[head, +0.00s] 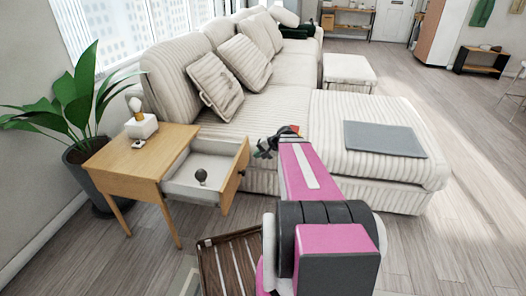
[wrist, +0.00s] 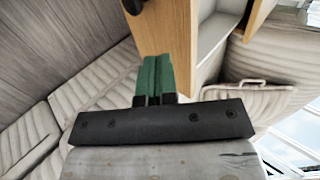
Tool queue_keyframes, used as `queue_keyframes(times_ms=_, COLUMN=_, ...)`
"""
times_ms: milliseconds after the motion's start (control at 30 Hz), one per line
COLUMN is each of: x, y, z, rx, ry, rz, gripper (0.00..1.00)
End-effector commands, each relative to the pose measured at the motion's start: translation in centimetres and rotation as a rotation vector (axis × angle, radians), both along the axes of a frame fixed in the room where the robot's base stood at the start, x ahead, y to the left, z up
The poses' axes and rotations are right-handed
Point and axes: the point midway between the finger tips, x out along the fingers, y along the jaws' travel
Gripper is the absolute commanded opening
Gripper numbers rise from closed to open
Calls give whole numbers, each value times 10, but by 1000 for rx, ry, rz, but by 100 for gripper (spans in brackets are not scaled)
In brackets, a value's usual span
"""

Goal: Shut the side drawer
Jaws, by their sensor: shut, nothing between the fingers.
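The side drawer (head: 196,174) is pulled out of a small wooden side table (head: 137,160) at the left of the head view. In the wrist view the shut green fingers (wrist: 153,80) are beside the wooden drawer front (wrist: 166,45), with a dark handle (wrist: 132,6) at the top. I cannot tell whether the fingers touch it.
A striped sofa (head: 262,101) stands behind and right of the drawer. A potted plant (head: 78,110) stands left of the table. A slatted wooden piece (head: 227,265) is on the floor below. The floor at right is open.

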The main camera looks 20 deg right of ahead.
Motion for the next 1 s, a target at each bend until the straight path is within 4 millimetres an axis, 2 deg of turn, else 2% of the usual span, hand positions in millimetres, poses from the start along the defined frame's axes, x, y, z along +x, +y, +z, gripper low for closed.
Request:
queue_keyframes(times_ms=200, x=16, y=26, z=-28, rx=1, ry=1, rz=1, gripper=0)
queue_keyframes(times_ms=433, x=29, y=50, z=-25, rx=0, ry=0, rz=1, gripper=0)
queue_keyframes(times_ms=600, x=33, y=57, z=-25, rx=0, ry=0, rz=0, gripper=0)
queue_keyframes(times_ms=1000, x=33, y=58, z=-25, rx=0, ry=0, rz=0, gripper=0)
